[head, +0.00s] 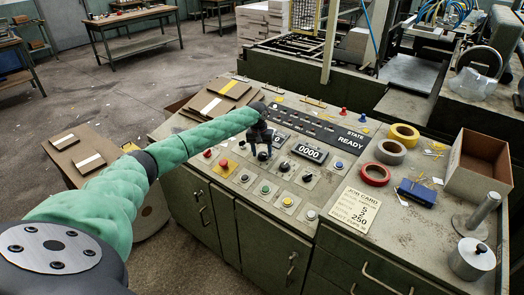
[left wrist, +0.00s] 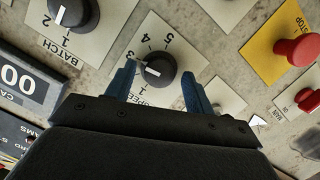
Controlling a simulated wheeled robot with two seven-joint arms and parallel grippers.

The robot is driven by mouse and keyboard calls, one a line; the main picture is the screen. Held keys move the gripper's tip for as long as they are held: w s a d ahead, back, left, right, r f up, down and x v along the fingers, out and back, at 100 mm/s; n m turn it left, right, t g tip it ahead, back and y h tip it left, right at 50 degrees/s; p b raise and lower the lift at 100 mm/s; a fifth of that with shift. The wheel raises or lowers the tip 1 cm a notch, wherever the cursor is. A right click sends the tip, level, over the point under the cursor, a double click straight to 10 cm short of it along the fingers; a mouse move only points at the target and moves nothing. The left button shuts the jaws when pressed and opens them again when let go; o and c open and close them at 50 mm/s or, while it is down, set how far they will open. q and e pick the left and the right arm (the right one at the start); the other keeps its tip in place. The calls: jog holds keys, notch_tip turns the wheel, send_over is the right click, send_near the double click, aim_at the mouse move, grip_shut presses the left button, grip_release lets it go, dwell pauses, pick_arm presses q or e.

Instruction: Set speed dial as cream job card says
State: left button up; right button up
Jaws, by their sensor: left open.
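The speed dial (left wrist: 158,66), a black knob on a pale plate with figures 1 to 5, shows in the left wrist view. Its white mark points left, towards the 2–3 side; the exact setting is hard to tell. My left gripper (left wrist: 160,76) is open, one blue finger on each side of the knob; contact cannot be told. In the head view my left gripper (head: 261,148) is over the panel and partly hides the dial. My right gripper is not in view.
The batch dial (left wrist: 72,12) is beside the speed dial. A red stop button (left wrist: 297,49) on a yellow plate is close by on the other side. Tape rolls (head: 376,174), a blue block (head: 417,193) and a cardboard box (head: 476,168) stand on the console's right.

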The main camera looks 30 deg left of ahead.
pick_arm(q)
jog(key=shift+c, duration=0.2)
jog(key=c, duration=0.9)
